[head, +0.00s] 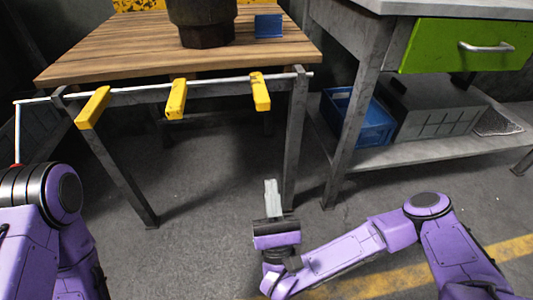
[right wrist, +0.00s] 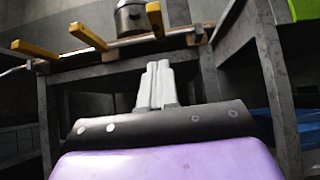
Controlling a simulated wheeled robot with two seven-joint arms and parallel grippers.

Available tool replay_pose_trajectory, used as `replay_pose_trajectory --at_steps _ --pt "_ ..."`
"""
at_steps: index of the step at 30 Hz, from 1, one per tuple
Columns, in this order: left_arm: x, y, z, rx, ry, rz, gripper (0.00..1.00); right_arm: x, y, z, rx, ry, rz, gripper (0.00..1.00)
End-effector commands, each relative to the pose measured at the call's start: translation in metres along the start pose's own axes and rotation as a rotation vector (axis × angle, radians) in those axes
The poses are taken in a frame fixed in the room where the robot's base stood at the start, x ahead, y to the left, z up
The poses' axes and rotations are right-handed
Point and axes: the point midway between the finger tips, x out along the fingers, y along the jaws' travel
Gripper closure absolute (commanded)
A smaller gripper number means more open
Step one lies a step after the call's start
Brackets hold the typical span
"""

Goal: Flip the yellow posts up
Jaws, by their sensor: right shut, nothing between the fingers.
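Three yellow posts hang on a metal rod (head: 215,80) along the front edge of the wooden table. In the head view the left post (head: 93,107) and the middle post (head: 176,98) tilt outward and down; the right post (head: 260,91) hangs near the right table leg. In the right wrist view they show as the left (right wrist: 34,49), middle (right wrist: 88,36) and right post (right wrist: 155,20). My right gripper (head: 271,186) is shut and empty, below the right post and apart from it; it also shows in the right wrist view (right wrist: 157,70). My left gripper is not in view.
The wooden table (head: 120,52) holds a dark round pot (head: 203,20) and a blue block (head: 268,26). At right a grey bench has a green drawer (head: 470,46), with a blue crate (head: 358,120) on its lower shelf. The floor before the table is clear.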

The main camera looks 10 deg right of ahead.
Motion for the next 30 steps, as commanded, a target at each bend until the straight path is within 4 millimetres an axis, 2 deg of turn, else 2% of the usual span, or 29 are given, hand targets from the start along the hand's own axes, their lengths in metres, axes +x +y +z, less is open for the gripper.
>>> replay_pose_trajectory --at_steps 8,11,14,25,30 --pt "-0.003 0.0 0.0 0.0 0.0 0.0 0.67 0.003 0.0 0.003 0.001 -0.003 0.0 1.0" --pt "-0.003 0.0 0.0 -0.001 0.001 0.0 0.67 0.009 0.001 0.003 0.001 -0.005 0.001 1.0" --pt "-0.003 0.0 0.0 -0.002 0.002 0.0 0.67 0.025 0.001 0.004 0.0 -0.009 0.001 1.0" --pt "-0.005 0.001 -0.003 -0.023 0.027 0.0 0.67 0.105 0.001 0.005 -0.002 -0.008 0.002 1.0" --pt "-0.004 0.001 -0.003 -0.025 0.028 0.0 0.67 0.122 0.001 0.023 0.0 -0.004 0.002 1.0"
